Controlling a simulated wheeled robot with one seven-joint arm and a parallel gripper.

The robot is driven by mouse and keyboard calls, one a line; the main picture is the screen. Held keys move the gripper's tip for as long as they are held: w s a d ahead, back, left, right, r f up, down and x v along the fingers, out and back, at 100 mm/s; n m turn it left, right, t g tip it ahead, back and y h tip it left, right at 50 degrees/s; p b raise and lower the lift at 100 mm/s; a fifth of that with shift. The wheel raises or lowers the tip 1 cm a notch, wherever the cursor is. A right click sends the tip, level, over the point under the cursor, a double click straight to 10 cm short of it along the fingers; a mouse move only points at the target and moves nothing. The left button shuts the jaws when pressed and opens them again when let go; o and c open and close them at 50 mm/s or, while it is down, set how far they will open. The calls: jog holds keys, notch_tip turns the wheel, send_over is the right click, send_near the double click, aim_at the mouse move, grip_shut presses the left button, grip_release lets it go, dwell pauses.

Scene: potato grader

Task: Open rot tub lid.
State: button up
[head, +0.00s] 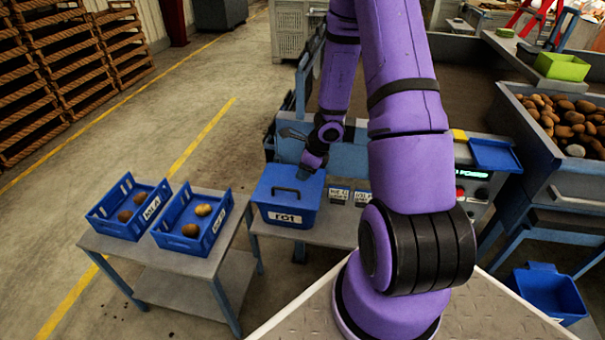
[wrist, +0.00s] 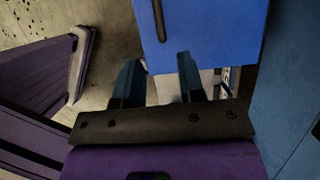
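The rot tub (head: 284,217) is a blue box with a white "rot" label, standing on a grey table. Its blue lid (head: 303,188) lies flat on top, and a dark bar handle (head: 286,190) runs across it. My gripper (head: 313,163) is at the lid's far right edge in the head view, partly hidden by its own wrist. In the wrist view my gripper (wrist: 158,80) has its two fingers apart with nothing between them. The blue lid (wrist: 215,35) with the dark handle (wrist: 157,22) lies just beyond the fingertips. I cannot tell whether a finger touches it.
Two blue crates with potatoes, the left one (head: 108,222) and the right one (head: 178,243), stand on a side table left of the tub. Small labelled boxes (head: 339,194) sit right of the tub. A control panel (head: 470,185) and a potato bin (head: 560,160) are farther right.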

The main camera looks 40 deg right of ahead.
aim_at(293, 190)
jog(key=shift+x, duration=5.05)
jog(key=shift+d, duration=0.1)
grip_shut()
